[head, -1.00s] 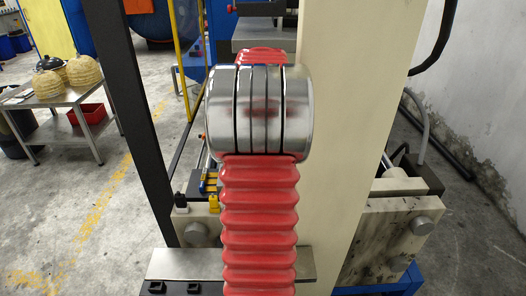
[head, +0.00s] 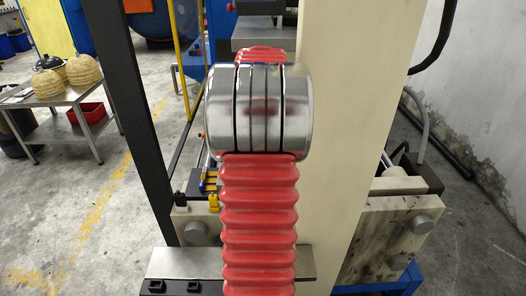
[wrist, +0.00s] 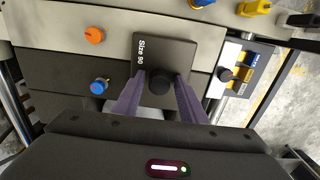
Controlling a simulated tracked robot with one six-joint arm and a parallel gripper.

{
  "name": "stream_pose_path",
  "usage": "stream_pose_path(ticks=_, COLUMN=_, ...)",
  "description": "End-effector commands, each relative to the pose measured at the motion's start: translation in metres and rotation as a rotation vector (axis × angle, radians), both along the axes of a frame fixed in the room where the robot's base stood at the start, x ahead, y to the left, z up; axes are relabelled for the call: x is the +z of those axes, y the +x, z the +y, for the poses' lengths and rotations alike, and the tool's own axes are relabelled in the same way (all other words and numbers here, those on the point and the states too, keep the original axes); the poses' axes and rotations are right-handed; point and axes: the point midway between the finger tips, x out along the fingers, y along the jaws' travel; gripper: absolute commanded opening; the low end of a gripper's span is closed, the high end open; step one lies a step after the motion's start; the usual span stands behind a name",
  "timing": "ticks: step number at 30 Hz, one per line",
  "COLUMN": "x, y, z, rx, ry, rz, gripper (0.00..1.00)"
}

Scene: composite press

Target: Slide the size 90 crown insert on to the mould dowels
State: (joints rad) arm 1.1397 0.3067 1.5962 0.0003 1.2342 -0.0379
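The size 90 crown insert (wrist: 182,52) is a dark square block with white "Size 90" lettering and a round black knob, in the middle of the wrist view. My gripper (wrist: 160,80) has its two purple fingers on either side of the knob, apparently closed against it. The insert lies over a dark plate of the press; I cannot tell whether it touches it. No mould dowels can be made out. In the head view my arm hides the gripper and the insert.
An orange knob (wrist: 95,35) and a blue knob (wrist: 99,86) stand left of the insert. The cream press column (head: 350,130) and black post (head: 125,110) flank my arm. A side table (head: 55,98) stands left.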

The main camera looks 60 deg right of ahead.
Motion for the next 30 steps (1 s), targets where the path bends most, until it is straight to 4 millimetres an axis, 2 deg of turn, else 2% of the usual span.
stream_pose_path(ticks=3, x=0.000, y=0.000, z=0.000, rx=0.000, ry=0.000, rz=0.000, gripper=0.45)
stream_pose_path(ticks=14, x=0.005, y=0.000, z=0.000, rx=0.000, ry=0.000, rz=0.000, gripper=0.45)
stream_pose_path(ticks=20, x=0.027, y=0.000, z=0.000, rx=0.000, ry=-0.003, rz=-0.001, gripper=0.45)
stream_pose_path(ticks=30, x=0.086, y=0.000, z=0.000, rx=0.000, ry=-0.002, rz=-0.001, gripper=0.45)
